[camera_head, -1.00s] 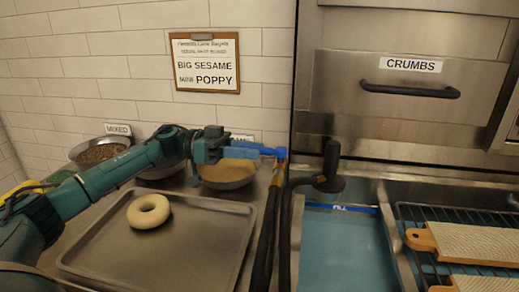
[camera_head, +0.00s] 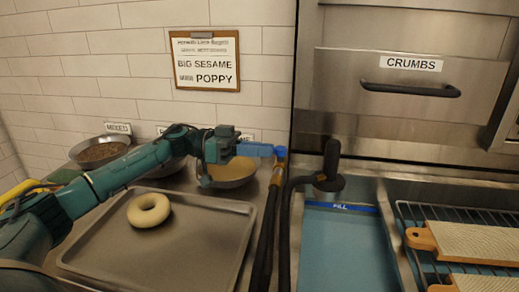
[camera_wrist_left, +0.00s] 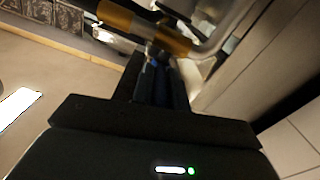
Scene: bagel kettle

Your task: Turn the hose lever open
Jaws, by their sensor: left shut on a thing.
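The hose lever (camera_head: 281,151) is a small bright blue piece at the top of the brass valve (camera_head: 278,171), beside the dark hoses in the middle of the head view. My left gripper (camera_head: 268,150) reaches it from the left and is shut on the lever. The fingers hide most of the lever, so its exact angle is hard to tell. In the left wrist view, the dark fingers (camera_wrist_left: 158,82) point up toward the brass valve (camera_wrist_left: 145,25), with a bit of blue between them. My right gripper is in neither current view.
A tray (camera_head: 215,225) with a bagel (camera_head: 149,210) lies below my left arm. Bowls (camera_head: 228,172) stand behind it. Right of the dark hoses (camera_head: 268,225) are a black upright handle (camera_head: 331,160), a blue water basin (camera_head: 345,250) and a rack (camera_head: 415,213) with boards.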

